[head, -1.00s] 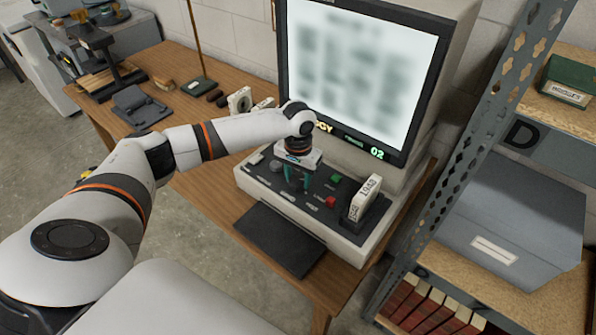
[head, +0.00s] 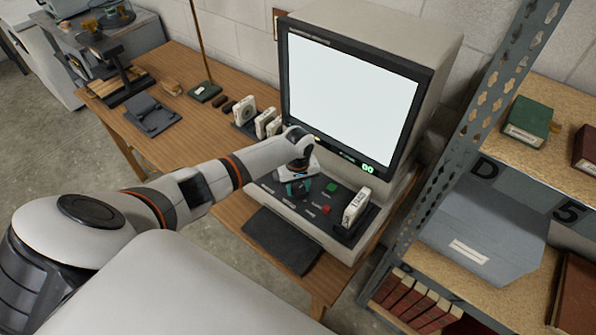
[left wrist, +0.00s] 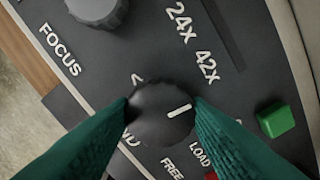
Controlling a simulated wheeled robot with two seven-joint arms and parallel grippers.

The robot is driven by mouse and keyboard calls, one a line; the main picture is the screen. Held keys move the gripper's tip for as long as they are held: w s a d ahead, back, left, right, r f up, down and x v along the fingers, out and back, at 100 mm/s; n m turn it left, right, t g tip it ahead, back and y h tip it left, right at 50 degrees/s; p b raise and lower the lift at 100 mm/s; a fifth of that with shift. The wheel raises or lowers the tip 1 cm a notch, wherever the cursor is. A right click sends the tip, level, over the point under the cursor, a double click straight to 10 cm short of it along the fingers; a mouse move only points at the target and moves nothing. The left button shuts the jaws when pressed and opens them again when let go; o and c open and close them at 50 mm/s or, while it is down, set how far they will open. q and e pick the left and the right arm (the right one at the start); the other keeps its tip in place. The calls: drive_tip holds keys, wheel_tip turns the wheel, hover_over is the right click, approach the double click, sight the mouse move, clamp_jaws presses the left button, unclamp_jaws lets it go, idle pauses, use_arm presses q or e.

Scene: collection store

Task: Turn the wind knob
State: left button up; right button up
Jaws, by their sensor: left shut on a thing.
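The wind knob (left wrist: 150,125) is a round black knob with a white pointer line, shown in the left wrist view. Its label is partly hidden by a finger, with only the end "ND" readable. The white line lies on the knob's right side. My left gripper (left wrist: 162,110) has its two green fingers on opposite sides of the knob, shut on it. In the head view the left gripper (head: 298,188) is down on the reader's control panel (head: 337,189) and hides the knob. My right gripper is not in view.
A grey focus knob (left wrist: 97,8), a green button (left wrist: 276,120) and a red button (head: 326,209) are near. The reader's screen (head: 350,95) is blank white, with green digits (head: 368,169) below. A white box (head: 356,207) stands on the panel's right. A metal shelf (head: 470,130) is close right.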

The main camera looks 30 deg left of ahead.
sight(298, 188)
use_arm(q)
drive_tip(key=shift+n+p, duration=0.5)
drive_tip(key=shift+n, duration=0.1)
drive_tip(key=o, duration=1)
wheel_tip(298, 188, up, 12)
drive_tip(key=b, duration=0.2)
